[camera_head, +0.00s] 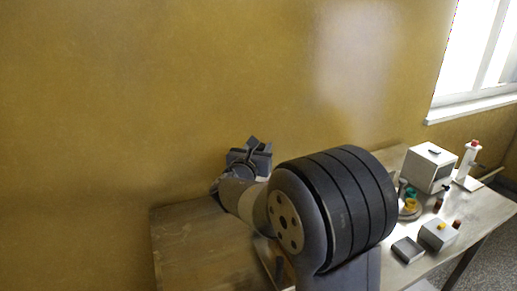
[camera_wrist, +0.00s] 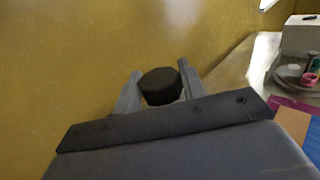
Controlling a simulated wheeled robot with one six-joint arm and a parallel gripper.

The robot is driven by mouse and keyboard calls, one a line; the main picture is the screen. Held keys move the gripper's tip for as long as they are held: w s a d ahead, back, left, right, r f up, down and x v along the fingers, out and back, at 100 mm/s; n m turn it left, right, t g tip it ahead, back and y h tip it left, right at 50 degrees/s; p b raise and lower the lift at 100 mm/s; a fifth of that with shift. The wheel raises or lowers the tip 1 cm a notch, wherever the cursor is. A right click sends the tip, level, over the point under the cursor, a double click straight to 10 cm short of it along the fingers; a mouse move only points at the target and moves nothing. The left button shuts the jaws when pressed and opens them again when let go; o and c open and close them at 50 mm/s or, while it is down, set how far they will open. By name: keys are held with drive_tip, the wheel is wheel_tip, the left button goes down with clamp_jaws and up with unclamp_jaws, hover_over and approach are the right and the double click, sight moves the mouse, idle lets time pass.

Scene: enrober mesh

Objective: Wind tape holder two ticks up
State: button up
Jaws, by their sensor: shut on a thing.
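In the wrist view, a dark round knob-like thing (camera_wrist: 160,86) sits between the two grey fingers of my gripper (camera_wrist: 159,82), which is shut on it. I cannot tell whether this knob belongs to the tape holder. No tick marks can be read on it. In the head view, my gripper (camera_head: 252,150) is at the far left part of the bench, close to the yellow wall. My own arm hides much of the bench and whatever lies below the gripper there. Nothing else in either view can be clearly told as the tape holder.
On the wooden bench (camera_head: 185,235), a white box (camera_head: 428,170), a white red-topped stand (camera_head: 467,160), a round tray (camera_head: 411,213) with small jars, a grey box (camera_head: 436,236) and a dark block (camera_head: 407,250) stand at the right. The bench's left end looks clear.

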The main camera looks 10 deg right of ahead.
drive_tip(key=shift+d+f+n+t+y+b, duration=0.15)
drive_tip(key=shift+n+t+y+b, duration=0.4)
drive_tip(key=shift+b, duration=0.9)
drive_tip(key=shift+f+n+y+b, duration=0.1)
drive_tip(key=shift+n+y+b, duration=0.35)
drive_tip(key=shift+y+b, duration=0.6)
drive_tip(key=n+y+b, duration=0.2)
drive_tip(key=y+b, duration=0.1)
drive_tip(key=b, duration=0.5)
drive_tip(key=n+t+y+b, duration=0.1)
drive_tip(key=y+b, duration=0.3)
drive_tip(key=b, duration=0.4)
drive_tip(key=shift+f+n+b, duration=0.1)
drive_tip(key=shift+n+b, duration=0.2)
drive_tip(key=shift+n, duration=0.5)
drive_tip(key=n+y+b, duration=0.1)
drive_tip(key=b, duration=0.1)
drive_tip(key=shift+y+b, duration=0.3)
drive_tip(key=shift+b, duration=0.1)
drive_tip(key=shift+r+n+g+y+b, duration=0.25)
drive_tip(key=shift+n+y+b, duration=0.7)
drive_tip(key=shift+y, duration=0.25)
drive_tip(key=o, duration=0.9)
drive_tip(key=shift+o, duration=0.2)
drive_tip(key=shift+r, duration=0.1)
